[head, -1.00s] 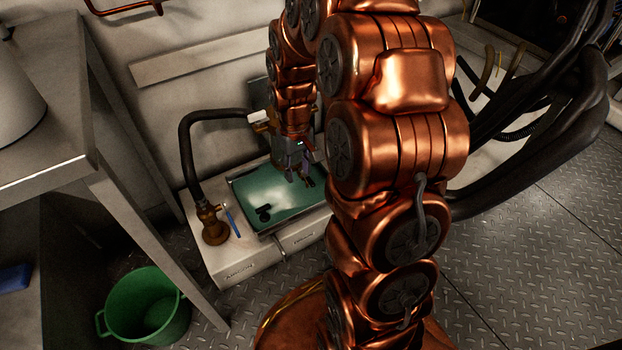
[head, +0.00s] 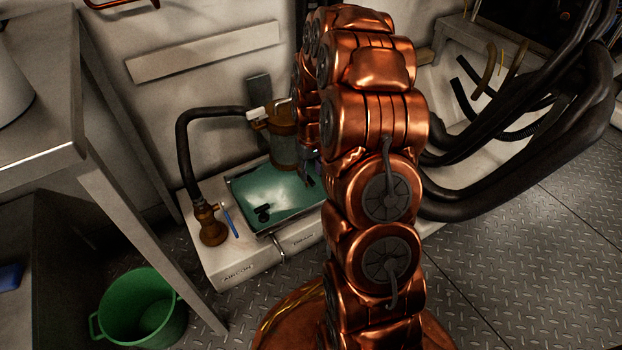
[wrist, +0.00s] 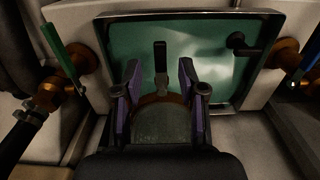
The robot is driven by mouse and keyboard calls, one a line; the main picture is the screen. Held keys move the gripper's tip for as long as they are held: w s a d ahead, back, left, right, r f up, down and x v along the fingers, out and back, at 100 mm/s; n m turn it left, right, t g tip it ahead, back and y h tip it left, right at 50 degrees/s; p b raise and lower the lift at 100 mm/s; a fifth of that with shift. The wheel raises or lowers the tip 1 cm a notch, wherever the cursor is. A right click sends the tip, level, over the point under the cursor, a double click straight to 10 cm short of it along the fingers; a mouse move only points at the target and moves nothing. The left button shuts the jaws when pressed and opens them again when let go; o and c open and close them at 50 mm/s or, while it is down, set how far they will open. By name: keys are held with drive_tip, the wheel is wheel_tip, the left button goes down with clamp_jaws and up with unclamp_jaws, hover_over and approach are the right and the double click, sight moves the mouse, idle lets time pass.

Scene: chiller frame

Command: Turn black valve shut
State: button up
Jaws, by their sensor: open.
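Two black handles show against the green panel in the wrist view. One upright black lever (wrist: 160,62) stands between and just beyond my fingertips. A second black handle (wrist: 237,42) is to the right, and it also shows in the head view (head: 263,213). I cannot tell which of them is the black valve. My gripper (wrist: 160,84) is open, with one purple-padded finger on either side of the lever's line. No contact with the lever is visible. In the head view my arm mostly hides the gripper and the lever.
A green-handled valve (wrist: 62,52) is left of my gripper, and a blue lever (head: 231,221) is on the other side. A brass filter housing (head: 284,147) and a black hose (head: 184,150) stand near the green panel (head: 288,205). A green bucket (head: 140,308) is on the floor.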

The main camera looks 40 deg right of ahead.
drive_tip(key=shift+f+b, duration=0.35)
drive_tip(key=shift+f, duration=1.1)
clamp_jaws()
